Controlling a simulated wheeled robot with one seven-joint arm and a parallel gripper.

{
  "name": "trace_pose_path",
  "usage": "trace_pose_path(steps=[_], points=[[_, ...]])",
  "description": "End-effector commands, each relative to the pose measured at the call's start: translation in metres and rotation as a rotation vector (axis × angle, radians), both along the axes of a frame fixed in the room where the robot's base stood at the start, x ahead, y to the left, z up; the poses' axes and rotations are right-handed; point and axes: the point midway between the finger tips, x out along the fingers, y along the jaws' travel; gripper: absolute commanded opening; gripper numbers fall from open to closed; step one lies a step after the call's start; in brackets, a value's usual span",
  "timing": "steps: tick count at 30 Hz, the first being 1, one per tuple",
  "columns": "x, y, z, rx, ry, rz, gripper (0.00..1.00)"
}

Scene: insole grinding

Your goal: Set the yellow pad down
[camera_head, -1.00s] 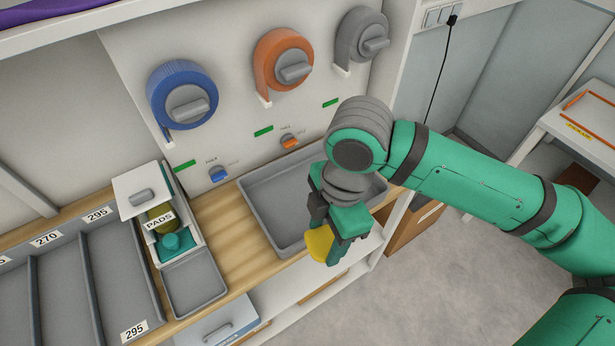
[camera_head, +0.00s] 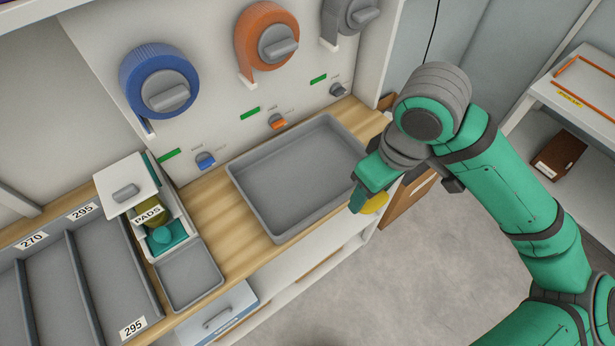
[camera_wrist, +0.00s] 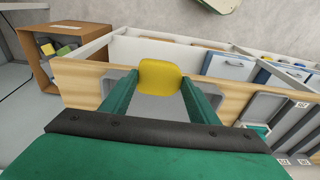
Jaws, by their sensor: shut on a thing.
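The yellow pad (camera_head: 376,203) is in my gripper (camera_head: 364,200), which is shut on it. In the head view they are just beyond the right front edge of the grey tray (camera_head: 250,200), out over the floor side of the bench; my gripper hides part of the pad. In the wrist view the pad (camera_wrist: 160,76) shows whole between the two green fingers (camera_wrist: 158,98). The grey tray lies empty on the wooden bench top (camera_head: 205,215).
A PADS box (camera_head: 180,215) with yellow and teal pads stands left of the tray, beside a small empty grey bin (camera_head: 187,275). Blue, orange and grey wheels (camera_head: 160,75) line the panel behind. An open wooden box (camera_wrist: 40,62) shows in the wrist view.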

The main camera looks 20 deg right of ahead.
Motion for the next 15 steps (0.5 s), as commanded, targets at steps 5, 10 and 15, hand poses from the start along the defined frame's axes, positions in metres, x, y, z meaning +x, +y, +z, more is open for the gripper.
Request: trace_pose_path(steps=[5, 10, 15], points=[[0.024, 0.014, -0.012, 0.001, 0.002, -0.006, 0.31], [0.056, 0.032, -0.028, 0.000, 0.002, -0.004, 0.30], [0.084, 0.047, -0.049, 0.001, 0.005, -0.006, 0.30]])
